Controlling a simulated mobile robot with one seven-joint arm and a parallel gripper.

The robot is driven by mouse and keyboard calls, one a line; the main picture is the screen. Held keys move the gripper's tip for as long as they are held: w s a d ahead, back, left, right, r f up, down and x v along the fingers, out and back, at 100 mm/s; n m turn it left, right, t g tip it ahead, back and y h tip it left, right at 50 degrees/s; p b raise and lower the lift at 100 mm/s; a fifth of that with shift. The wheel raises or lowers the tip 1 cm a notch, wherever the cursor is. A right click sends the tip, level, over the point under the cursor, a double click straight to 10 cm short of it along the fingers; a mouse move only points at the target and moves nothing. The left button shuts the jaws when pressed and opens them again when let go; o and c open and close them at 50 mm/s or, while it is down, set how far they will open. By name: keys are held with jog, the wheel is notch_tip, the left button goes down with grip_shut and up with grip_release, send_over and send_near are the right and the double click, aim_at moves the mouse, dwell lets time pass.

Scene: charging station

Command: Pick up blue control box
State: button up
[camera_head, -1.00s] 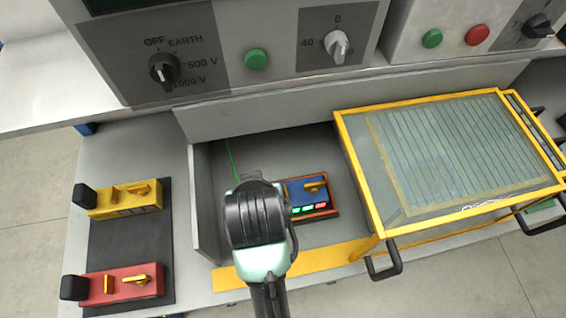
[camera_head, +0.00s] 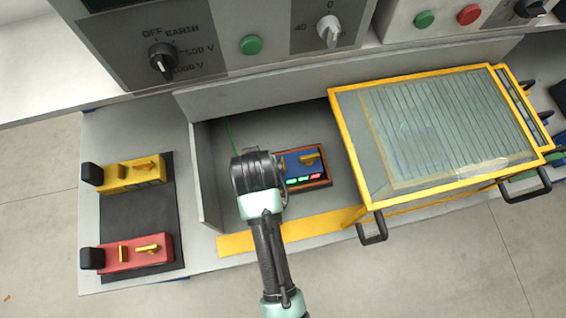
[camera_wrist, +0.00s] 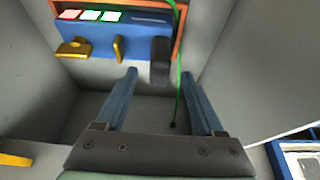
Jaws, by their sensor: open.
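The blue control box (camera_head: 301,162) lies in an orange-rimmed tray (camera_head: 328,182) inside the grey recess, with lit buttons and a yellow knob. In the wrist view the blue box (camera_wrist: 95,38) is at the top, with two yellow knobs and a black end piece (camera_wrist: 159,60). My gripper (camera_wrist: 159,78) is open and empty, its two fingers pointing toward the box's black end. The head view shows my wrist at the box's left, hiding that end; the fingertips are hidden there.
A yellow box (camera_head: 132,175) and a red box (camera_head: 136,252) lie on a black mat (camera_head: 130,213) at the left. A yellow-framed glass cover (camera_head: 425,135) stands at the right. A grey wall (camera_head: 203,180) bounds the recess. A thin green cable (camera_wrist: 179,75) hangs near my fingers.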

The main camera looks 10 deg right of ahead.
jog(key=shift+p+x, duration=0.3)
jog(key=shift+x, duration=2.2)
jog(key=shift+c, duration=0.3)
grip_shut()
